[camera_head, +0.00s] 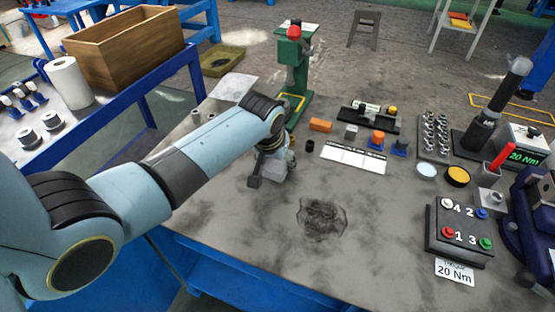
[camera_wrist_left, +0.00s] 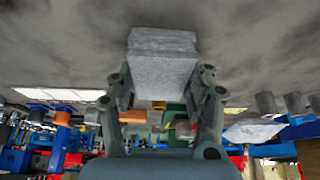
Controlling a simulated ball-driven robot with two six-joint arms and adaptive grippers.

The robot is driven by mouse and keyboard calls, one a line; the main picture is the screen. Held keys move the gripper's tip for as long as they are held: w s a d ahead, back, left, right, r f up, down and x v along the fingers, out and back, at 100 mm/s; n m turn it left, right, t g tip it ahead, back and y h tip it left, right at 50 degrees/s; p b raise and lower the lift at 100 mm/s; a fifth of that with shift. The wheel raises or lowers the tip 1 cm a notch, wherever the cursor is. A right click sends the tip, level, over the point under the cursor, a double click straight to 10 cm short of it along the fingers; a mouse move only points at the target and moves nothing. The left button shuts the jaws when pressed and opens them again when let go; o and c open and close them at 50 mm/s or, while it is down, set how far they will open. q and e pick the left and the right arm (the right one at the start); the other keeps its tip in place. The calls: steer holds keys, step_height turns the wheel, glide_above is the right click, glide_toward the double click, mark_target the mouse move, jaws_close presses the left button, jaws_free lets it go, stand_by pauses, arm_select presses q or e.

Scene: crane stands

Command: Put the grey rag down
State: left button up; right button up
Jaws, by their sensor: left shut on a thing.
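My left gripper (camera_head: 262,178) reaches over the grey workbench (camera_head: 215,215) from the left and is shut on the grey rag (camera_head: 275,172). In the left wrist view the rag (camera_wrist_left: 162,62) is a folded, blocky grey cloth between the two fingers of the gripper (camera_wrist_left: 165,95). Whether the rag touches the bench top is hard to tell. My right gripper is not in view.
A dark stain (camera_head: 322,218) marks the bench to the right of the gripper. A button box (camera_head: 460,230) stands at the right. A green press (camera_head: 293,75), an orange block (camera_head: 320,125) and a white strip (camera_head: 354,158) lie beyond. The front left bench is clear.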

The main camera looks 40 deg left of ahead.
arm_select(q)
steer(key=o, duration=0.8)
steer(key=shift+s+d+f, duration=0.1)
steer(key=shift+s+f, duration=0.1)
steer(key=shift+f, duration=0.05)
steer(key=o, duration=0.3)
steer(key=shift+w+f, duration=0.15)
steer(key=shift+f, duration=0.05)
steer(key=shift+r, duration=0.1)
steer(key=shift+r+b, duration=0.25)
steer(key=shift+b, duration=0.3)
steer(key=v, duration=0.3)
steer(key=p+v, duration=0.1)
steer(key=v, duration=0.2)
steer(key=p+v, duration=0.1)
steer(key=v, duration=0.3)
steer(key=shift+w+r, duration=0.3)
steer(key=shift+s+r, duration=0.2)
steer(key=shift+r, duration=0.15)
